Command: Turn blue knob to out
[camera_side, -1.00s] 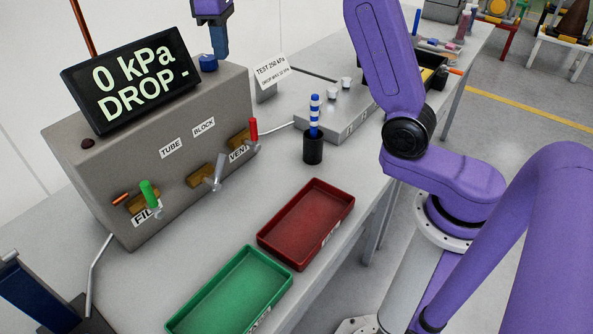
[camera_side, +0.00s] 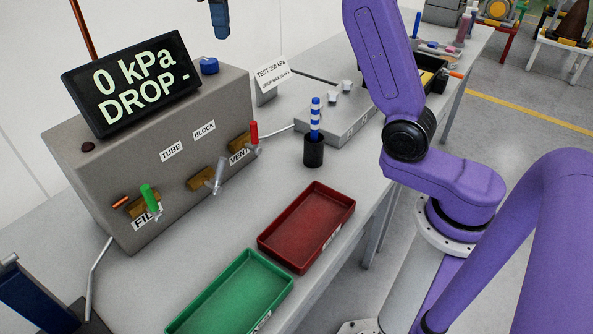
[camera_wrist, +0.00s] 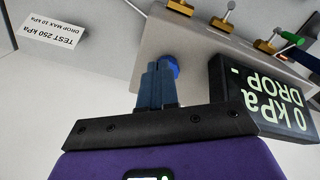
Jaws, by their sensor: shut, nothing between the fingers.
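The blue knob (camera_side: 209,65) sits on top of the grey test box (camera_side: 190,150), just right of the display (camera_side: 127,82), which reads "0 kPa DROP -". My gripper (camera_side: 220,34) is above the knob and slightly to its right in the side view, clear of it. In the wrist view the shut, empty fingers of my gripper (camera_wrist: 159,66) point toward the blue knob (camera_wrist: 171,66) and partly hide it. No position marking for the knob is readable.
The box front has a green-handled valve (camera_side: 150,198), a grey lever (camera_side: 218,178) and a red-handled valve (camera_side: 254,134). A sign (camera_side: 271,73) stands behind. A black cup with striped sticks (camera_side: 314,150), a red tray (camera_side: 307,225) and a green tray (camera_side: 235,295) stand in front.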

